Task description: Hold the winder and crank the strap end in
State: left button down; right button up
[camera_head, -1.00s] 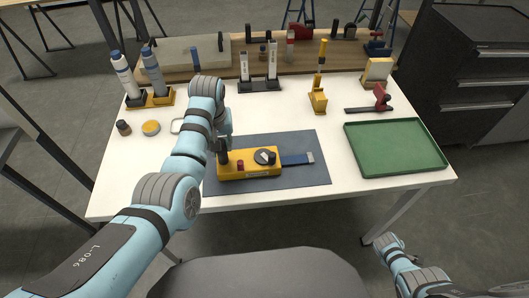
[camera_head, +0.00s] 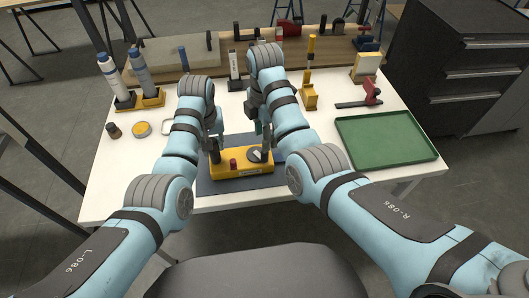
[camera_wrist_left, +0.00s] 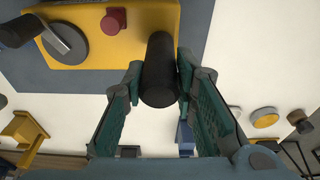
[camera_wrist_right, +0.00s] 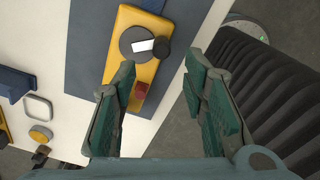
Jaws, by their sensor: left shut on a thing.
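The yellow winder (camera_head: 228,168) lies on a dark grey mat with its black upright handle (camera_wrist_left: 159,70) at the left end. It has a red button (camera_wrist_left: 113,20) and a grey crank disc (camera_wrist_right: 138,41) with a black knob (camera_wrist_right: 161,48). My left gripper (camera_wrist_left: 160,80) is shut on the black handle. My right gripper (camera_wrist_right: 162,75) is open and empty, above the winder near the crank and not touching it. The blue strap (camera_wrist_right: 152,4) shows only in part at the top of the right wrist view; my right arm hides it in the head view.
The mat (camera_head: 207,186) lies on a white table (camera_head: 110,180). A green tray (camera_head: 342,128) is on the right. Two bottles in a yellow holder (camera_head: 153,101), a yellow tin (camera_head: 142,129) and a dark jar (camera_head: 113,131) are on the left. A yellow stand (camera_head: 309,97) and red-handled tool (camera_head: 371,92) stand behind.

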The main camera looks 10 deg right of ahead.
aim_at(258, 151)
notch_tip(258, 151, down, 9)
jog(key=shift+w+r, duration=0.1)
jog(key=shift+r, duration=0.05)
jog(key=shift+c, duration=0.2)
grip_shut()
